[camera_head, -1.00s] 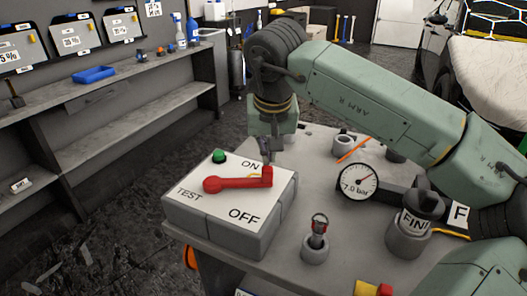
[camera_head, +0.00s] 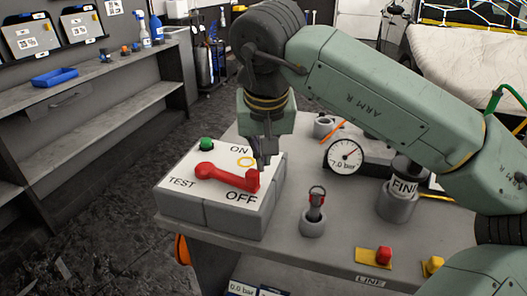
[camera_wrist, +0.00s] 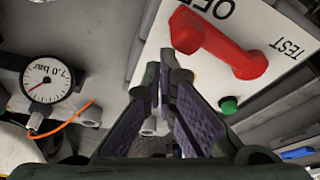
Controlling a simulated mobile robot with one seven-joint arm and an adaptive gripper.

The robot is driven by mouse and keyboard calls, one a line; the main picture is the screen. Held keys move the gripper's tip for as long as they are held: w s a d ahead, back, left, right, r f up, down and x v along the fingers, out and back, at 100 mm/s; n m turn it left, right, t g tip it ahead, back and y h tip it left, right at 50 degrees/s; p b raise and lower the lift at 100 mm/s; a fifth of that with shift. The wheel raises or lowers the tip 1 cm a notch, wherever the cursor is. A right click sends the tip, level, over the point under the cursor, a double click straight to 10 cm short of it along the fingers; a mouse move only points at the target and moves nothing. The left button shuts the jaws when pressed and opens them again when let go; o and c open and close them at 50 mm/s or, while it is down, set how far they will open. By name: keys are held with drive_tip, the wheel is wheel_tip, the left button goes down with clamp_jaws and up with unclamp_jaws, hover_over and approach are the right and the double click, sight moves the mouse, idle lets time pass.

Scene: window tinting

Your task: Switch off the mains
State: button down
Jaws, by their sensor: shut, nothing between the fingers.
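The mains switch is a grey box (camera_head: 235,215) with a white face, marked ON, OFF and TEST, on the near left corner of the bench. Its red lever (camera_head: 222,176) points right, with its raised end close to OFF. The lever (camera_wrist: 222,45) also shows in the wrist view, its knob end below the partly cut-off OFF lettering. A green button (camera_head: 207,144) is on the face, and a yellow ring mark lies below ON. My gripper (camera_head: 266,158) is shut and empty, pointing down beside the knob on its ON side. Whether it touches is unclear.
A pressure gauge (camera_head: 345,156) stands behind and right of the switch. A grey holder with a red-topped tool (camera_head: 315,210) is nearer. A shelf (camera_head: 90,110) stands left across the floor.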

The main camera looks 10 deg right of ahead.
drive_tip(key=shift+s+a+f, duration=0.1)
drive_tip(key=shift+s+a, duration=0.25)
drive_tip(key=shift+s, duration=0.35)
drive_tip(key=shift+s+f, duration=0.1)
drive_tip(key=shift+s, duration=0.05)
